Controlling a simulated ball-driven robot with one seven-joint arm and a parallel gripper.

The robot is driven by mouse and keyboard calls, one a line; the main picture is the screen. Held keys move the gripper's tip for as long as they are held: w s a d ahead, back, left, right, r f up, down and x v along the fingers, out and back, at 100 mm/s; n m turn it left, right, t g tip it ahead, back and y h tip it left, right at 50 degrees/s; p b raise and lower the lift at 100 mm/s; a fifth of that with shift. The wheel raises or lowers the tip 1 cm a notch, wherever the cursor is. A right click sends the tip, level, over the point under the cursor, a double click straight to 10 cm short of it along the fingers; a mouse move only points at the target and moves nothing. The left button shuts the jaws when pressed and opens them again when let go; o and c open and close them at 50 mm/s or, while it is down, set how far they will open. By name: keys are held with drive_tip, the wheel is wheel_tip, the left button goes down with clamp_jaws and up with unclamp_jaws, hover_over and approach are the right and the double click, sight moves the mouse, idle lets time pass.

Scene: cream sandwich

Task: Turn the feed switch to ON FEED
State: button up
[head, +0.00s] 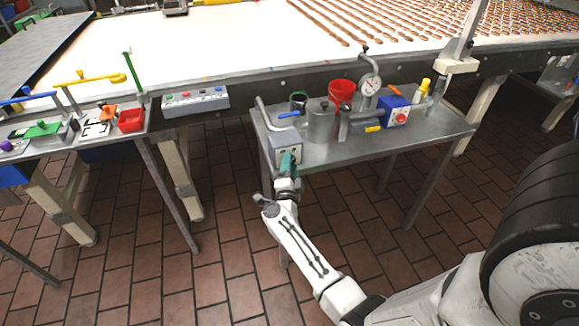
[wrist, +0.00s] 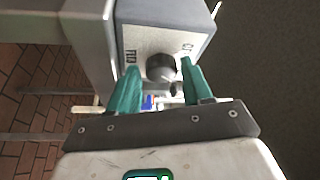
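The feed switch is a dark round knob (wrist: 160,69) on the face of a grey box (wrist: 165,28) in the wrist view. A label stands on each side of the knob, but I cannot read them surely. The grey box (head: 283,139) also shows in the head view, at the front left corner of the metal table. My gripper (wrist: 159,66) is open, with its teal fingers on either side of the knob. The right fingertip is very near the knob, and I cannot tell whether it touches. In the head view my gripper (head: 287,162) hides most of the box's face.
The metal table (head: 420,137) also bears a grey canister (head: 321,122), a red funnel (head: 341,92), a gauge (head: 370,84) and a blue box (head: 392,110). Bent pipes stand close behind the switch box. A conveyor (head: 220,45) runs behind. Open tiled floor lies in front.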

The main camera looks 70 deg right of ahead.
drive_tip(key=shift+o, duration=1)
drive_tip(key=v, duration=1.1)
drive_tip(key=shift+w, duration=0.1)
